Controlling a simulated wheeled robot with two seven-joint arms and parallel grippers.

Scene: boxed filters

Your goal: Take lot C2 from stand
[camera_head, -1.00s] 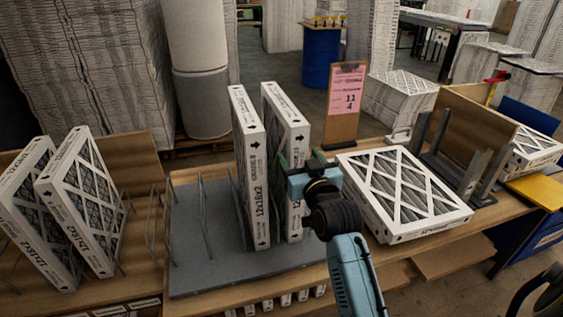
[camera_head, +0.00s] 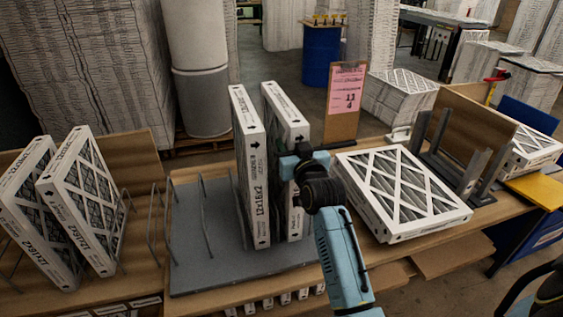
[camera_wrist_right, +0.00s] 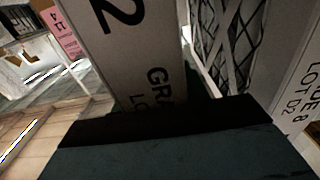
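Two white boxed filters marked 12x16x2 stand upright in a wire stand on a grey base (camera_head: 200,250) in the head view: a left one (camera_head: 249,165) and a right one (camera_head: 284,105). My right gripper (camera_head: 300,165) is at the right filter's front edge, hiding part of it; I cannot tell whether its fingers are closed on it. In the right wrist view a box (camera_wrist_right: 140,45) fills the middle, its lot text cut off by the dark gripper part. Another box (camera_wrist_right: 295,100) at the right reads LOT D2. My left gripper is not in view.
Two more filters (camera_head: 85,200) lean in a rack at the left. A filter (camera_head: 400,190) lies flat on the bench at the right, close to my right arm. A clipboard with a pink sheet (camera_head: 346,90) stands behind.

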